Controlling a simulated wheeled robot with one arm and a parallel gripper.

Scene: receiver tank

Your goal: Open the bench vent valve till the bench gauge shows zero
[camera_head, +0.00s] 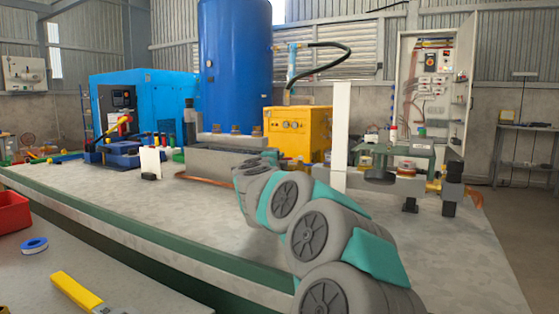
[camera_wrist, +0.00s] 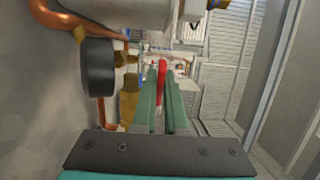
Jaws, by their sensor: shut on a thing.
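In the wrist view my gripper (camera_wrist: 161,85) has its two green fingers closed around a narrow red lever (camera_wrist: 162,67), which looks like the vent valve's handle. A dark round body, likely the bench gauge (camera_wrist: 99,68), sits left of the fingers, seen edge-on, so its dial and reading are hidden. A brass fitting (camera_wrist: 130,80) stands between it and the fingers. In the head view my own arm reaches over the bench and hides my gripper, the lever and the gauge.
A copper pipe (camera_wrist: 60,20) curves close on the left in the wrist view. In the head view a blue tank (camera_head: 235,65) and a yellow unit (camera_head: 298,133) stand behind the bench. A yellow-handled tool (camera_head: 77,292) and a tape roll (camera_head: 34,246) lie at front left.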

